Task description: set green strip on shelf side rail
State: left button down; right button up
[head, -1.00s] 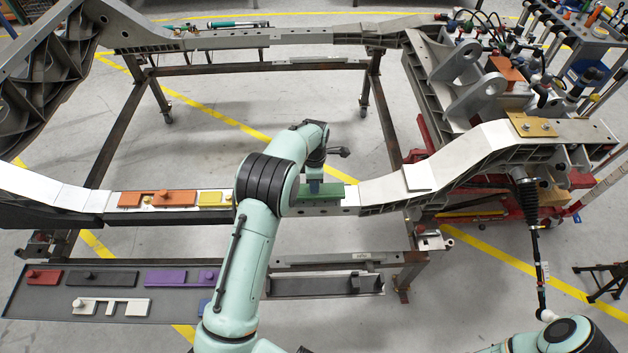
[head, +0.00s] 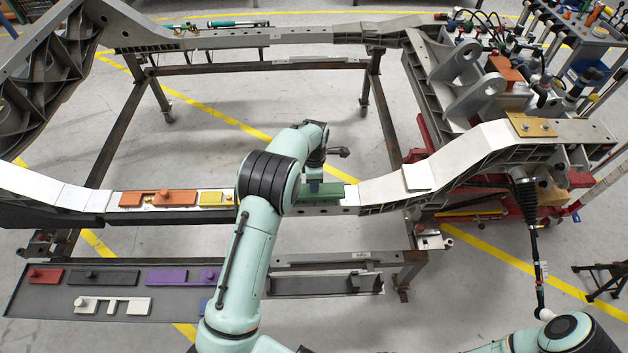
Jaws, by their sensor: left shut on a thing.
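The green strip (head: 333,191) lies along the top of the near side rail (head: 372,190), right of my left forearm. My left gripper (head: 316,190) points down onto the strip and is shut on it. The strip's left part is hidden behind my arm. I cannot tell whether it rests fully on the rail. On the same rail, to the left, sit an orange strip (head: 158,198) and a yellow strip (head: 212,199). My right arm shows only at the bottom right; its gripper is out of view.
A grey tray (head: 40,301) at the lower left holds red (head: 42,277), dark grey (head: 100,279), purple (head: 170,276) and white (head: 125,306) pieces. A blue piece there is partly hidden by my arm. The rail rises toward the right.

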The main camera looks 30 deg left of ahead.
pick_arm(q)
jog(key=shift+f, duration=0.1)
jog(key=shift+f, duration=1.25)
pick_arm(e)
jog(key=shift+s+f, duration=0.25)
jog(key=shift+f, duration=0.1)
pick_arm(q)
jog(key=c, duration=0.8)
grip_release()
jog(key=shift+w+r+p, duration=0.1)
jog(key=shift+r+p, duration=1.1)
jog(key=shift+r, duration=2.8)
pick_arm(e)
jog(key=w+r, duration=0.3)
jog(key=r, duration=0.1)
jog(key=shift+w, duration=0.4)
